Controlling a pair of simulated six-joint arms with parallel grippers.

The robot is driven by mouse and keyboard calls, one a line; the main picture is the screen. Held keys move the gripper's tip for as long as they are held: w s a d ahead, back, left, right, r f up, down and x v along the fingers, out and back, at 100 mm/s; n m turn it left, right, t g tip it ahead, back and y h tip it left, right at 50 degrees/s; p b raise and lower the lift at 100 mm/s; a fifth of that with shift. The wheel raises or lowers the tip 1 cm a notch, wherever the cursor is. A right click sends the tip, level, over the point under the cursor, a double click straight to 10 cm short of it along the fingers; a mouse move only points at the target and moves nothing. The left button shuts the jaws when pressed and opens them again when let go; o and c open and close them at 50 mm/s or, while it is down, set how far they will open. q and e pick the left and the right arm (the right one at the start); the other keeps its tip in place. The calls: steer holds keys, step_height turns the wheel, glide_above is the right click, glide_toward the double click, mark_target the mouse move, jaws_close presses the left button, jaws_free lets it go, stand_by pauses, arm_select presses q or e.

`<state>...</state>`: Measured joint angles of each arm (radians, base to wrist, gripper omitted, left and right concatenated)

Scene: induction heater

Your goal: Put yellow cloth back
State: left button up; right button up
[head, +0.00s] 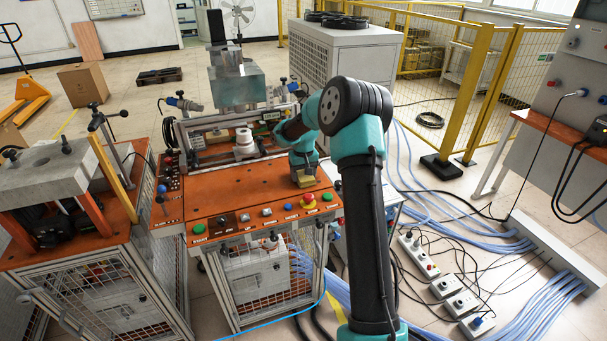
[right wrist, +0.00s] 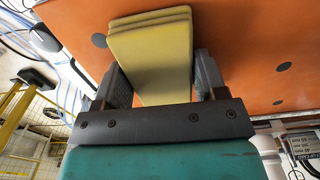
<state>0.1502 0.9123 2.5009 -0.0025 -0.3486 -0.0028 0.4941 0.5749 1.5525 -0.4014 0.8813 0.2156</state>
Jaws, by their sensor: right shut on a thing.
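The yellow cloth (right wrist: 152,58) is a folded, layered pad between the two fingers of my right gripper (right wrist: 165,85) in the right wrist view. The fingers are shut on it from both sides, and the orange tabletop (right wrist: 255,45) lies right behind it. In the head view my right gripper (head: 303,180) points down at the right part of the orange bench top (head: 180,208). A small yellow bit of the cloth (head: 306,184) shows under it. I cannot tell whether the cloth touches the bench. My left gripper is not in view.
Several push buttons (head: 268,212) line the bench's front edge, close to the gripper. A white cylindrical part (head: 244,142) and the metal heater fixture (head: 237,85) stand behind. Another orange-topped station (head: 60,200) is at left. Blue hoses and cables (head: 440,215) cover the floor at right.

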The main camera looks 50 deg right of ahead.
steer(key=o, duration=1.1)
step_height(320, 180, up, 12)
steer(key=shift+r, duration=0.1)
